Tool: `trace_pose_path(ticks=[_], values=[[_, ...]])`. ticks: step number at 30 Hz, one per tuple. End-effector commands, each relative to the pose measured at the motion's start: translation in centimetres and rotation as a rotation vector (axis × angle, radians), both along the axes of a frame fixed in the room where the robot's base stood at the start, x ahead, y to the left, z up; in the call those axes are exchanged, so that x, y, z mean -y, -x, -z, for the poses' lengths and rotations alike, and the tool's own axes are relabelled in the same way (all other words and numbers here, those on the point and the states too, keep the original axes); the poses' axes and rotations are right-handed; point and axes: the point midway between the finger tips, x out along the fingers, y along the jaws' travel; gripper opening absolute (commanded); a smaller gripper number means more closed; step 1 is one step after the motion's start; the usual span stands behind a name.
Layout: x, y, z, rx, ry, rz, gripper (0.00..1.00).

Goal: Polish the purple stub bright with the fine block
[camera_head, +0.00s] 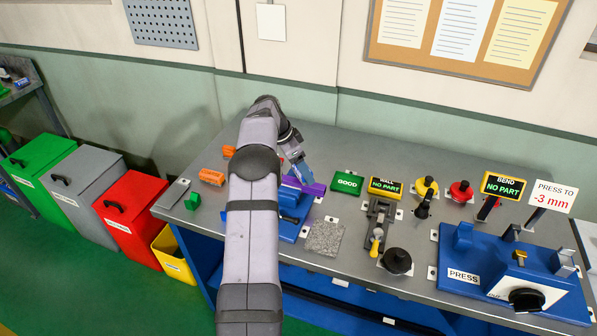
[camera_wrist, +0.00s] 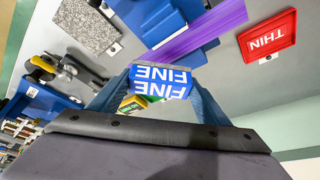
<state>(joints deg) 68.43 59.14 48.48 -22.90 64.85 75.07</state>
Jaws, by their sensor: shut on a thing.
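The purple stub (camera_head: 314,187) is a bar lying across the blue fixture (camera_head: 289,228) on the bench, partly hidden by my arm. The wrist view shows the stub (camera_wrist: 205,36) running diagonally over the blue fixture (camera_wrist: 150,18). My gripper (camera_wrist: 160,84) is shut on the fine block (camera_wrist: 160,78), a blue block with white FINE lettering. In the wrist view the block is close beside the stub's lower-left end; I cannot tell whether they touch. In the head view my gripper (camera_head: 299,174) is just above the fixture, and the block cannot be made out.
A grey speckled plate (camera_head: 324,238) lies right of the fixture. A toggle clamp (camera_head: 378,225) and blue press (camera_head: 510,270) stand further right.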

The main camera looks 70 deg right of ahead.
Motion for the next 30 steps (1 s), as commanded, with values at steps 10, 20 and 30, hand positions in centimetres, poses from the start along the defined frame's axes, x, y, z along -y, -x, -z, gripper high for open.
trace_pose_path(ticks=[10, 20, 30], values=[[0.0, -0.1, -3.5, 0.0, 0.0, 0.0, 0.42], [0.0, -0.1, -5.4, -0.001, -0.001, 0.0, 0.42], [-0.1, -0.2, -5.3, 0.0, 0.0, -0.004, 0.42]])
